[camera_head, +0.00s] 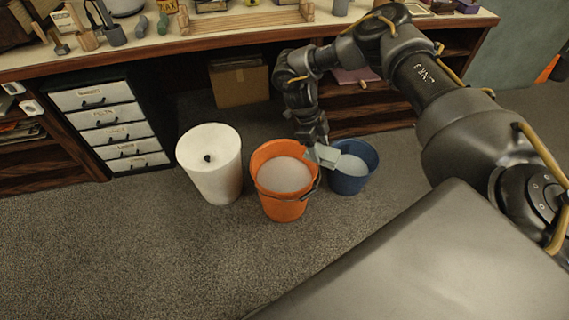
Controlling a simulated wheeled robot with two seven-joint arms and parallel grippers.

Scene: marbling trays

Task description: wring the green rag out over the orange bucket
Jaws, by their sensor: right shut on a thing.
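The orange bucket (282,209) stands on the carpet in the middle, holding pale grey liquid or contents, with a dark handle at its right side. My right gripper (316,142) reaches down from the upper right, shut on the green rag (325,156). The rag looks pale grey-green and sticks out below the jaws, between the orange bucket's right rim and the blue bucket (347,186). I cannot tell whether it touches either rim. Part of the rag is hidden by the gripper. My left gripper is not in view.
A white bin (215,180) stands just left of the orange bucket. Behind are a workbench (150,50) with tools on top, a drawer unit (112,120) and a cardboard box (240,85). The carpet in front and to the left is clear.

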